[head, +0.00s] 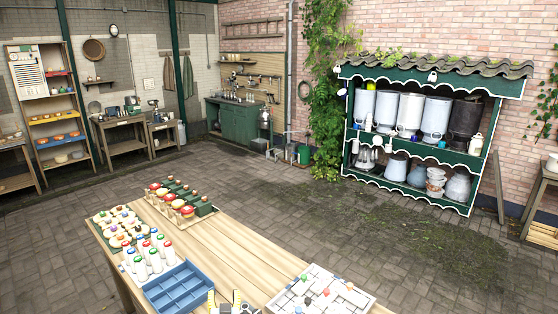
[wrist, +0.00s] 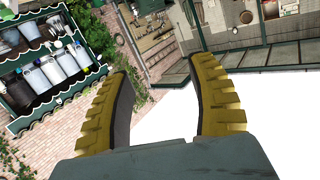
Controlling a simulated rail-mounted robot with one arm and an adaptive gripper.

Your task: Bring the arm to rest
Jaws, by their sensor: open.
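My gripper (head: 236,300) shows at the bottom edge of the head view, near the front of the wooden table (head: 222,244). Only its yellow fingertips and a little of its dark body show there. In the wrist view, its two yellow ridged fingers (wrist: 165,88) stand wide apart. The gap between them is empty. Past the fingers the wrist view shows the yard, the churn shelf (wrist: 45,75) and open sky, tilted. The rest of my arm is out of the head view.
On the table are a blue compartment tray (head: 180,288), several white bottles with coloured caps (head: 140,268), a row of red-topped items (head: 170,203), and a white tray with small coloured pieces (head: 322,292). The green churn shelf (head: 415,140) stands at the back right. Paved floor between is clear.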

